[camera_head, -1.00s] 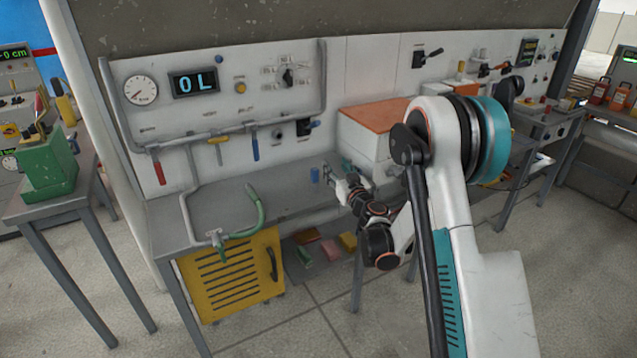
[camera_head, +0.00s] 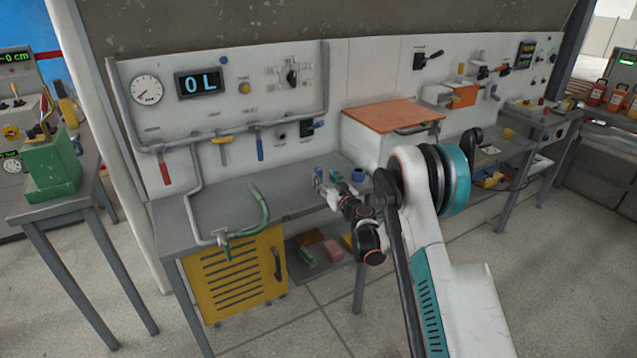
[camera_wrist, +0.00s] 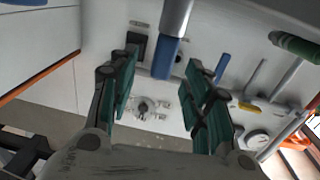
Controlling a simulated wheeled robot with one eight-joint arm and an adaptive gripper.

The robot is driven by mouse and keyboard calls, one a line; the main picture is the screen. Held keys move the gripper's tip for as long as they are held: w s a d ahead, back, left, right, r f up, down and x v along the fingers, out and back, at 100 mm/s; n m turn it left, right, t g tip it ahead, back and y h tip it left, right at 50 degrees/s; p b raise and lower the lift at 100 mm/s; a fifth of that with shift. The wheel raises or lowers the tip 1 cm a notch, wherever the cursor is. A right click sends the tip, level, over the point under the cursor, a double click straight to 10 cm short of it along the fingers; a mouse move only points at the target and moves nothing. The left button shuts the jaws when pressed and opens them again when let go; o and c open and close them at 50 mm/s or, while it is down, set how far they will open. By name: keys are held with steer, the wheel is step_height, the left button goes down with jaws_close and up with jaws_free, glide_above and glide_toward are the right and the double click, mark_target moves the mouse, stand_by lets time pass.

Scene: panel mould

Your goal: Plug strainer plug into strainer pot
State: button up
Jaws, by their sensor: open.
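My gripper (camera_head: 325,183) is low over the grey worktop, its fingers toward the wall panel. In the wrist view my gripper (camera_wrist: 163,62) shows two green-padded fingers spread apart. A grey cylinder with a blue end (camera_wrist: 167,58) appears between the fingers, with gaps on both sides. A small blue piece (camera_head: 318,172) shows at the fingertips in the head view, partly hidden; it is probably the same cylinder. A short round blue cup-like part (camera_head: 357,175) stands on the worktop to the right. I cannot tell for sure which is the strainer plug and which the pot.
The worktop (camera_head: 285,195) has a bent pipe with a green hose (camera_head: 262,212) at its left. A white box with an orange lid (camera_head: 392,114) stands right of my gripper. The panel behind carries hanging coloured handles. A yellow vented cabinet (camera_head: 235,277) is below.

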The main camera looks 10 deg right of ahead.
mark_target(320, 175)
steer(key=b+x, duration=0.2)
steer(key=x, duration=0.2)
steer(key=shift+a+f, duration=0.1)
steer(key=shift+a, duration=0.1)
steer(key=shift+w+a, duration=0.1)
steer(key=shift+w, duration=0.5)
jaws_close()
